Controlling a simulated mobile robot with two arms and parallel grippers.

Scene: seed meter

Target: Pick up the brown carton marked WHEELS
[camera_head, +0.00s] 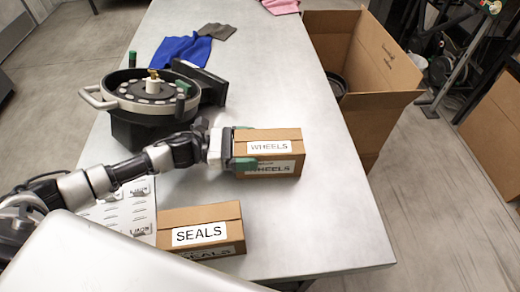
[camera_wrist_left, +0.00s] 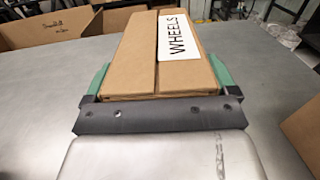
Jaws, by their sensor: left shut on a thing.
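The brown carton marked WHEELS (camera_head: 284,149) is on or just above the grey table, right of its middle; I cannot tell whether it touches the top. It has white labels on its top and front. My left gripper (camera_head: 246,149) is shut on it, with one green finger on the far side and one on the near side. In the left wrist view the carton (camera_wrist_left: 130,58) fills the space between the green fingers (camera_wrist_left: 160,85). My right gripper is not in view.
A brown carton marked SEALS (camera_head: 200,214) stands nearer on the table (camera_head: 320,225). A black seed meter (camera_head: 150,95) with a handle, a blue cloth (camera_head: 182,50) and a grey cloth (camera_head: 217,31) lie farther back. A large open box (camera_head: 375,95) stands beyond the right edge.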

